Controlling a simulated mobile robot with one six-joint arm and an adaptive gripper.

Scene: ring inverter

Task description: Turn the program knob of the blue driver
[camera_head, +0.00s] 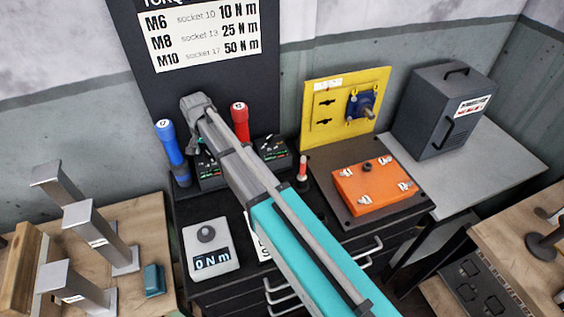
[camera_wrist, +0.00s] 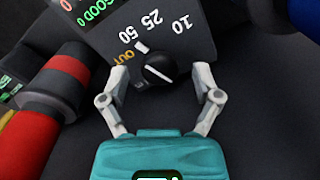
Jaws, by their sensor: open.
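The blue driver (camera_head: 171,146), marked 17, stands upright at the left of the tool cabinet in the head view. A control box (camera_head: 209,174) with small displays is beside it, partly behind my arm. In the wrist view, a round black program knob (camera_wrist: 159,69) sits on a dark panel (camera_wrist: 195,22) marked 10, 25, 50 and OUT. My gripper (camera_wrist: 160,74) is open, with one finger on each side of the knob. Gaps show between fingers and knob; whether the fingers are level with it I cannot tell. In the head view my fingers are mostly hidden.
A red driver (camera_head: 240,121) stands right of my arm; red-and-black cylinders (camera_wrist: 42,88) are left of my gripper in the wrist view. A torque tester (camera_head: 211,248) reads 0 N m. An orange block (camera_head: 372,190) and yellow fixture (camera_head: 320,128) are on the right.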

